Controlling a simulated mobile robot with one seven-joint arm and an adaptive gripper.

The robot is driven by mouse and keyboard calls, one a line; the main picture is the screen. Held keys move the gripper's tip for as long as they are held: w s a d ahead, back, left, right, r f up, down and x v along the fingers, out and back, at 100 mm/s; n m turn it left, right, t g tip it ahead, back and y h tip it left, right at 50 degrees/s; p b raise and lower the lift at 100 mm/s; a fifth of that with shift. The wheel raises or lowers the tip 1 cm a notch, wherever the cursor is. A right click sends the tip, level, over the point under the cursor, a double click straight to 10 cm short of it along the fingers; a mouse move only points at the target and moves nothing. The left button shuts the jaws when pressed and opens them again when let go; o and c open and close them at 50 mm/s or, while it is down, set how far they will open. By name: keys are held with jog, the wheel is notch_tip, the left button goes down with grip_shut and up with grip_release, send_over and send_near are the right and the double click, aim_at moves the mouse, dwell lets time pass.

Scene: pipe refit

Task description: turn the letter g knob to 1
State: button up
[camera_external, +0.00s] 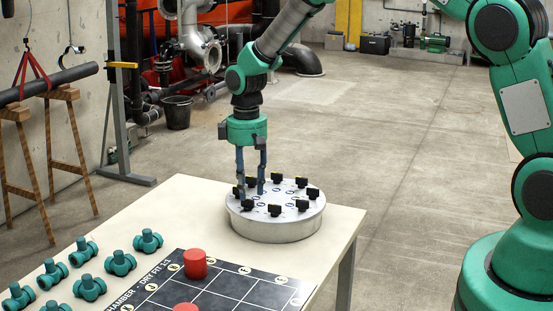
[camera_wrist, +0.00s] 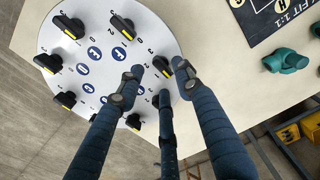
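A round white panel (camera_external: 283,228) stands on the table, with several black knobs around its rim and blue letter discs inside them. My gripper (camera_external: 250,188) points down over the panel's left side. In the wrist view my gripper (camera_wrist: 157,72) is open, its fingertips on either side of one knob (camera_wrist: 162,67) with a yellow stripe. Gaps seem to show between the fingers and that knob; contact cannot be told. The discs, such as this disc (camera_wrist: 94,53), are too small to read surely, so I cannot tell which knob is g. My fingers hide part of the panel.
Other knobs sit close by on the panel, such as this knob (camera_wrist: 122,27) and this knob (camera_wrist: 68,26). A black marked board (camera_external: 215,285) with red cylinders (camera_external: 195,264) and several green pipe fittings (camera_external: 148,241) lies on the table (camera_external: 340,222).

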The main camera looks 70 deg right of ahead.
aim_at(248, 204)
jog(key=shift+f, duration=1.55)
grip_shut()
